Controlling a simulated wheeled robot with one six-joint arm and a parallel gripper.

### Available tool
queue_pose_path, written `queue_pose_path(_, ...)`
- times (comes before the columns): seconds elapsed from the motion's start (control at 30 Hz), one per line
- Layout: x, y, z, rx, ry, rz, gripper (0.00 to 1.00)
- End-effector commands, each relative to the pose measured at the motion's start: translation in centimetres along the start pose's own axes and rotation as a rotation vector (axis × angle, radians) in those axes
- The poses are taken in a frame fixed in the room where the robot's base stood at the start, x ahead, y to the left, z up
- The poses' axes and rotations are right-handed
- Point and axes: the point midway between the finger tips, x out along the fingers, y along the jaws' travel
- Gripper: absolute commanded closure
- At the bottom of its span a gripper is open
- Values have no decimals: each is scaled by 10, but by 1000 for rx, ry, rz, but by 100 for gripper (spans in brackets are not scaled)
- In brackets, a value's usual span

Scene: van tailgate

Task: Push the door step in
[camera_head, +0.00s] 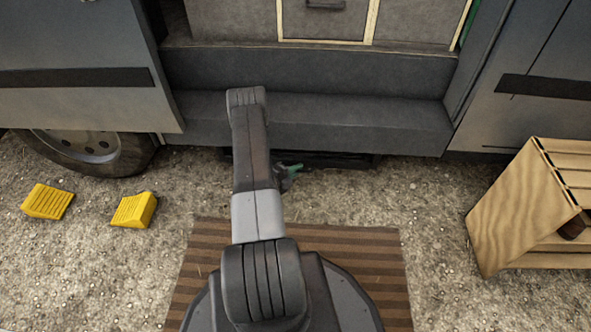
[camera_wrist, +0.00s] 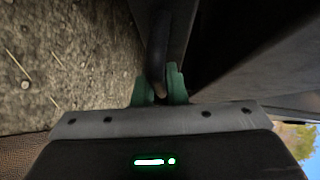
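The door step (camera_head: 335,160) shows as a low dark edge under the grey van sill. Its left part is hidden behind my arm. My gripper (camera_head: 290,168) is low at the step's front edge, with its green fingers just showing beside my forearm. In the wrist view, the two green fingers (camera_wrist: 160,88) are a little apart. A dark curved bar (camera_wrist: 157,45) runs down between them. I cannot tell whether the fingers press on it. The dark face beside the bar lies to the right of the fingers.
The van's grey sill (camera_head: 350,115) is above the step. Two yellow wheel chocks (camera_head: 48,202) lie on the gravel at left, near the wheel (camera_head: 90,145). A wooden crate (camera_head: 525,210) stands at right. A brown striped mat (camera_head: 370,265) lies under my base. Gravel between mat and crate is clear.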

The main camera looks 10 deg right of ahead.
Motion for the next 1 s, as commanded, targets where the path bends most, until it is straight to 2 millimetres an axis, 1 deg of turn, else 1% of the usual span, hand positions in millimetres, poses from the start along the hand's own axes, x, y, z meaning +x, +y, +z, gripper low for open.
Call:
queue_pose_path(0.03,6,-8,0,16,14,-14,80)
queue_pose_path(0.27,5,-8,0,16,13,-14,80)
queue_pose_path(0.37,-1,-9,1,14,10,-14,80)
queue_pose_path(0.47,-15,-9,1,10,6,-11,80)
queue_pose_path(0.8,-79,-6,1,3,-2,-5,80)
queue_pose_path(1.0,-111,-4,1,1,-2,-3,80)
